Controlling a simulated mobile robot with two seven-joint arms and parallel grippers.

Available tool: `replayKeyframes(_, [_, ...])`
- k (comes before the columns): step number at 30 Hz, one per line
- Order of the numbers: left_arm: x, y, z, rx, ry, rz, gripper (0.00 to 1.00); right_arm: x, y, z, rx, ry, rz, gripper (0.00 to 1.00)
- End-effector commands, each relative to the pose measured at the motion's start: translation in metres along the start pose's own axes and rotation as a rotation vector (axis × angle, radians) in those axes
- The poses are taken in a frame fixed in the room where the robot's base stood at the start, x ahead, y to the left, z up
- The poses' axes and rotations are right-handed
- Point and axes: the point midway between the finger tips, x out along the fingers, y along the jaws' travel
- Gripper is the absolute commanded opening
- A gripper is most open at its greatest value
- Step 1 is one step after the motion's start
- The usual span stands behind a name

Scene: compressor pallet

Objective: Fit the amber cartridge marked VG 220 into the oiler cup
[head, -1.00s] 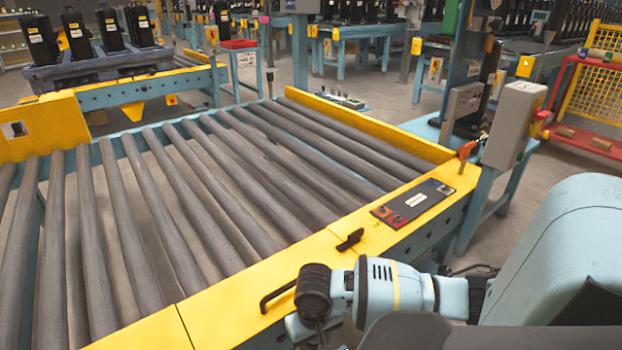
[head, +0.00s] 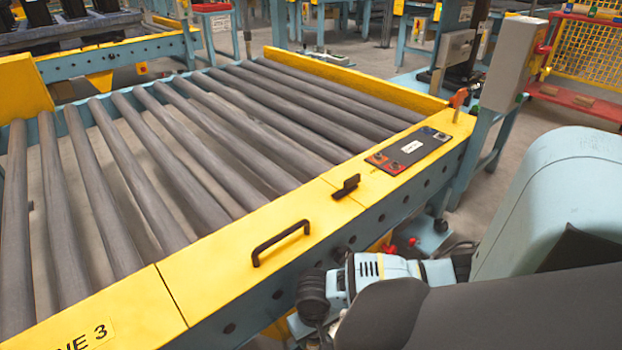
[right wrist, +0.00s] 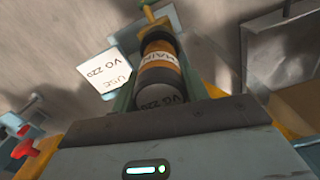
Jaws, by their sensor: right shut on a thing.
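A white card (right wrist: 112,70) reading USE VG 220 is just left of the cartridge. I cannot make out the oiler cup clearly. My left gripper is out of view.
A roller conveyor (head: 330,207) fills the middle, with a black handle (head: 281,241) and a control panel (head: 408,149) on its rail. Red knobs (head: 412,242) show below the rail; a red knob (right wrist: 23,143) shows in the wrist view. A grey box (head: 512,65) stands behind.

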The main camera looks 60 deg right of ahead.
Motion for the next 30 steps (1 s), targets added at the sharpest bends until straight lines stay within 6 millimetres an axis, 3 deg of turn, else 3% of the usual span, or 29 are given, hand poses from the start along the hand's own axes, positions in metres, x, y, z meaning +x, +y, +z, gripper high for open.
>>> replayKeyframes(5, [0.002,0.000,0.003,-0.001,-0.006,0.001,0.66,0.005,0.000,0.000,0.000,0.000,0.000,0.17])
replayKeyframes(15, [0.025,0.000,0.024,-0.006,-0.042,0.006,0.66,0.055,0.000,0.000,0.001,-0.001,0.001,0.17])
replayKeyframes(29, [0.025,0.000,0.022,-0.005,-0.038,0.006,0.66,0.059,0.000,0.000,0.001,0.000,-0.001,0.17])
replayKeyframes(30, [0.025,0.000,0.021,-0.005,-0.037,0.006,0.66,0.059,0.000,0.000,0.000,0.000,0.000,0.48])
